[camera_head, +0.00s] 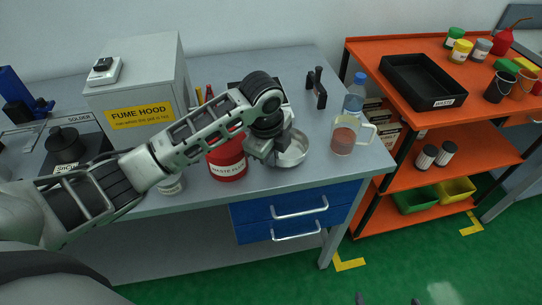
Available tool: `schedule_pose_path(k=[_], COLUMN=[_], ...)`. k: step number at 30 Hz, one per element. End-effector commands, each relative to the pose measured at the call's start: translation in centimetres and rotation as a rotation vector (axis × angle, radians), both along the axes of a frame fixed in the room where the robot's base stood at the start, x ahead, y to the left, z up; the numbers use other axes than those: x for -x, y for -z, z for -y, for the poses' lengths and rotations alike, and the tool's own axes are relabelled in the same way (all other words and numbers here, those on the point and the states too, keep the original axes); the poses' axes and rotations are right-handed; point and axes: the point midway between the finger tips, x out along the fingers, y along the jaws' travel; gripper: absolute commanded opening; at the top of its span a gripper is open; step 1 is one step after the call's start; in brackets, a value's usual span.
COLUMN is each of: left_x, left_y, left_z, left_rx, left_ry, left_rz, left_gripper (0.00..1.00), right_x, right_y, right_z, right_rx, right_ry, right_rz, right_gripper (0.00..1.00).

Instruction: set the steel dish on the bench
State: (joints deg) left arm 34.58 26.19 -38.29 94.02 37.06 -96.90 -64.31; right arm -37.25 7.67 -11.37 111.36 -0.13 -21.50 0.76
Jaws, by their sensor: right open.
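The steel dish (293,153) is a shallow round silver bowl near the front of the grey bench (340,176). My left gripper (268,152) reaches over the bench from the left, pointing down, and is at the dish's left rim. Its jaws appear shut on that rim, but the wrist and fingers partly hide the contact. The dish looks roughly level; I cannot tell if it touches the bench or is just above it. Only two dark tips of my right gripper (388,301) show at the bottom edge, apart and empty, over the green floor.
A red waste tub (228,163) stands left of the dish. A glass beaker (344,136) with reddish contents and a bottle (354,93) stand right of it. A fume hood box (140,90) is behind left. An orange cart (400,108) carries a black tray (422,82).

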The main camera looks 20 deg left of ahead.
Motion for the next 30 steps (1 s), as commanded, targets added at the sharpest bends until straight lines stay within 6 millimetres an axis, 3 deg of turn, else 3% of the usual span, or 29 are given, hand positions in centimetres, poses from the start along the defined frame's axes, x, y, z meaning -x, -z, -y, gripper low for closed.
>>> schedule_pose_path(k=[4,13,15,16,25,30], left_x=[0.0,0.0,0.0,0.0,0.0,0.2], left_y=[1.2,1.4,1.4,1.4,1.3,-0.5], left_z=[0.0,0.0,0.0,0.0,0.0,-0.1], left_rx=[-0.001,-0.001,-0.001,-0.001,-0.001,0.001], left_ry=[0.001,0.001,0.001,0.001,0.001,0.001], left_rz=[0.002,0.002,0.002,0.002,0.002,0.006], left_gripper=[0.00,0.00,0.19,0.24,0.24,0.24], right_x=[0.0,0.0,0.0,0.0,0.0,0.0], right_y=[-0.2,-0.1,0.0,0.0,0.0,0.3], right_z=[0.0,0.1,0.1,0.1,0.1,0.1], right_rx=[0.000,0.000,0.000,0.001,0.001,0.001], right_ry=[0.001,0.001,0.001,0.002,0.002,0.001], right_rz=[0.002,0.001,0.001,0.000,-0.001,-0.002], right_gripper=[1.00,1.00,1.00,1.00,1.00,1.00])
